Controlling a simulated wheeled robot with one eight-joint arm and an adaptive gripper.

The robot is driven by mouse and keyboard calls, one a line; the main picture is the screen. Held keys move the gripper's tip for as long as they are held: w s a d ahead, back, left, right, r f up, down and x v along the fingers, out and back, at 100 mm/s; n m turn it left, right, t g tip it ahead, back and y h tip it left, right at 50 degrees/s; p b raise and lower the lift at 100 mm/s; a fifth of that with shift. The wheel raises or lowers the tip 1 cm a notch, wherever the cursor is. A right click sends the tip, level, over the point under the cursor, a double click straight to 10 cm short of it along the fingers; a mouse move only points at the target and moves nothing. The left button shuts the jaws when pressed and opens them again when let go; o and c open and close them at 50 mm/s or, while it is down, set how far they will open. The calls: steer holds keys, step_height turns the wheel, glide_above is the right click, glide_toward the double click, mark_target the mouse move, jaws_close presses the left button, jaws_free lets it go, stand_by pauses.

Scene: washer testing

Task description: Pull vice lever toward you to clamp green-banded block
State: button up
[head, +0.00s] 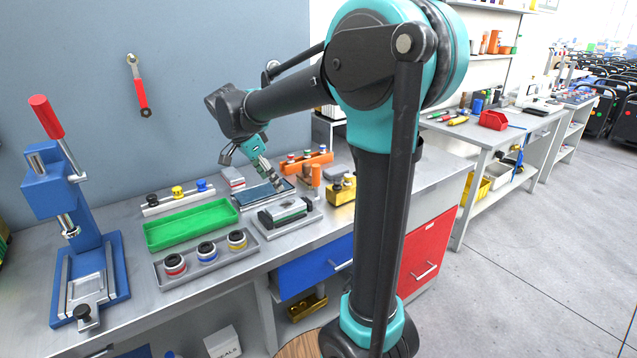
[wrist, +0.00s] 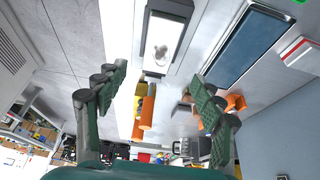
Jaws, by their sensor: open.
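The vice (head: 299,222) is a grey plate on the bench with dark jaws. A dark block with a green band (head: 285,209) appears to sit between the jaws. An upright orange handle (head: 316,176), likely the vice lever, stands behind the vice's right side. It seems to show as an orange cylinder in the wrist view (wrist: 147,112), between my fingers in the picture but apart from them. My gripper (head: 270,178) is open and empty, pointing down above the blue-lined tray behind the vice. In the wrist view both fingers (wrist: 159,80) are spread wide.
A blue-lined tray (head: 252,201) lies behind the vice. To the left are a green tray (head: 188,225), a grey tray (head: 204,272) with banded pots and a blue press (head: 91,262).

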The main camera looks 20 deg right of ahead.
steer(key=shift+c, duration=1.2)
steer(key=w+d+r+m, duration=0.1)
steer(key=d, duration=0.1)
steer(key=w+d+r+m+y, duration=0.1)
steer(key=d+r+m, duration=0.1)
steer(key=w+d+r+m+g, duration=0.1)
steer(key=d+r+m, duration=0.1)
steer(key=d, duration=0.1)
steer(key=shift+w+d+y, duration=0.1)
steer(key=shift+w+y, duration=0.05)
steer(key=shift+y, duration=0.25)
steer(key=c, duration=0.3)
step_height(320, 180, up, 6)
steer(key=m+y, duration=0.2)
steer(key=m, duration=0.4)
glide_above(317, 179)
steer(key=w, duration=0.1)
steer(key=shift+c, duration=0.2)
step_height(317, 179, down, 17)
steer(key=shift+w+d+r, duration=0.1)
steer(key=shift+w+r, duration=0.05)
jaws_close()
